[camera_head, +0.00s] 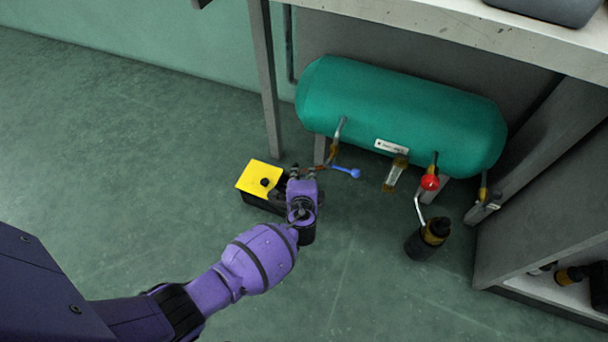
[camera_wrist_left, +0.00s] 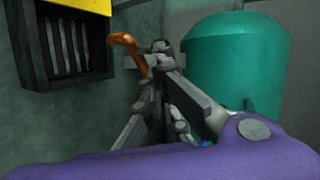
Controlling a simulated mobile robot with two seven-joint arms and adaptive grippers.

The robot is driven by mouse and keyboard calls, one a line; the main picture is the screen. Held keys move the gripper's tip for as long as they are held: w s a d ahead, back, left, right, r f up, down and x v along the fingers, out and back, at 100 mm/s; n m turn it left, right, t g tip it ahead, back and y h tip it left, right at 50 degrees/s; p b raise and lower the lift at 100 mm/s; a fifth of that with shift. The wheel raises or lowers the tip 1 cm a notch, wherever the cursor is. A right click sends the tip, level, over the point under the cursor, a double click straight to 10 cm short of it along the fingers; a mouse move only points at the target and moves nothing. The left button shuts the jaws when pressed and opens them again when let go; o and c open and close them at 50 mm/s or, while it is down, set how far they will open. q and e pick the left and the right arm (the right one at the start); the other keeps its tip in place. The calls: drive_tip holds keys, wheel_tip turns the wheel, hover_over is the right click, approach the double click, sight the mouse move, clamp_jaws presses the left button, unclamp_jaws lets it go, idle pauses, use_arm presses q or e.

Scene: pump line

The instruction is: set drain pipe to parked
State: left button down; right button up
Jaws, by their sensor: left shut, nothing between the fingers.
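The teal tank (camera_head: 400,115) lies under a bench and also shows in the left wrist view (camera_wrist_left: 237,65). A grey pipe (camera_head: 340,128) comes off its left front. Lower down are a copper-coloured piece (camera_head: 321,167) and a blue handle (camera_head: 345,172). I cannot tell for certain which pipe is the drain pipe. My left gripper (camera_head: 302,173) is shut and empty beside the copper-coloured piece. In the left wrist view its fingers (camera_wrist_left: 160,85) are close to an orange-copper bent piece (camera_wrist_left: 128,46); contact is unclear. My right gripper is not in view.
A yellow-topped black box (camera_head: 259,176) stands on the floor just left of my gripper. A red ball (camera_head: 430,182), a bent pipe (camera_head: 419,204) and a dark canister (camera_head: 427,241) are at the right. Bench legs (camera_head: 266,90) frame the tank. The left floor is clear.

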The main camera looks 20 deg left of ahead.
sight(296, 165)
use_arm(q)
drive_tip(key=shift+w+a+h, duration=0.1)
drive_tip(key=shift+a+h, duration=0.15)
drive_tip(key=shift+h, duration=0.05)
drive_tip(key=w+a+m+h, duration=0.1)
drive_tip(key=m, duration=0.1)
drive_tip(key=w+a+m+h, duration=0.1)
drive_tip(key=h, duration=0.1)
drive_tip(key=shift+w+a+m+t+h, duration=0.25)
drive_tip(key=shift+a+m+t+h, duration=0.05)
drive_tip(key=shift+a+m+t, duration=0.1)
drive_tip(key=shift+w, duration=0.3)
drive_tip(key=shift+w+a+b, duration=0.2)
drive_tip(key=shift+w+a, duration=0.1)
drive_tip(key=shift+w, duration=0.25)
drive_tip(key=shift+w+a+b, duration=0.2)
drive_tip(key=shift+w+a, duration=0.1)
drive_tip(key=shift+w, duration=0.2)
